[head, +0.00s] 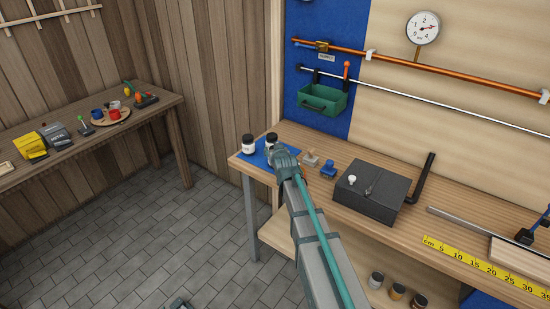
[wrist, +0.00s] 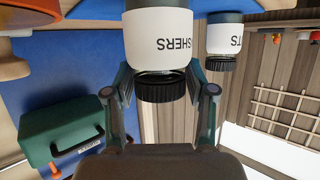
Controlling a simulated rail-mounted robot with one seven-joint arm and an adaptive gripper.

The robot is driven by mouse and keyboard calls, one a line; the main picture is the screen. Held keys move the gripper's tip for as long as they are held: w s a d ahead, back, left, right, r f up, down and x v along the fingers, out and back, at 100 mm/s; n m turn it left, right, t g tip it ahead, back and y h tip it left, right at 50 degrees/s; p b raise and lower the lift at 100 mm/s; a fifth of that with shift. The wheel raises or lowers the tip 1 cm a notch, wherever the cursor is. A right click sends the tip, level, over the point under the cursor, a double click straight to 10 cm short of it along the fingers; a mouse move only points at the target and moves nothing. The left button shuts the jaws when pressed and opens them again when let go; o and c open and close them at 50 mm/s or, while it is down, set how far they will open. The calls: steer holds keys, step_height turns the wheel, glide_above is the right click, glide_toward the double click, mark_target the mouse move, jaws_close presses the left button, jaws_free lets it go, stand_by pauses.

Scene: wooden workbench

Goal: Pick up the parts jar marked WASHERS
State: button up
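The WASHERS jar is white with a dark lid; in the wrist view the jar (wrist: 160,45) appears upside down, with "SHERS" readable. In the head view the same jar (head: 271,138) stands at the left end of the bench, partly hidden by my gripper (head: 282,156). In the wrist view my gripper (wrist: 160,90) has one finger on each side of the jar, close to its lid and sides. I cannot tell whether the fingers touch it. A similar jar (head: 248,143) stands to its left; its label ends in "TS" in the wrist view (wrist: 223,40).
A blue mat (head: 247,158) lies under the jars. Right of my gripper are a small grey-beige item (head: 310,158), a blue item (head: 328,168) and a dark box (head: 368,190). A green bin (head: 323,100) hangs on the wall behind. Several jars (head: 397,292) stand on the lower shelf.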

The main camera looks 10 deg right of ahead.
steer(key=c, duration=0.5)
steer(key=shift+c, duration=0.4)
steer(key=shift+r, duration=0.15)
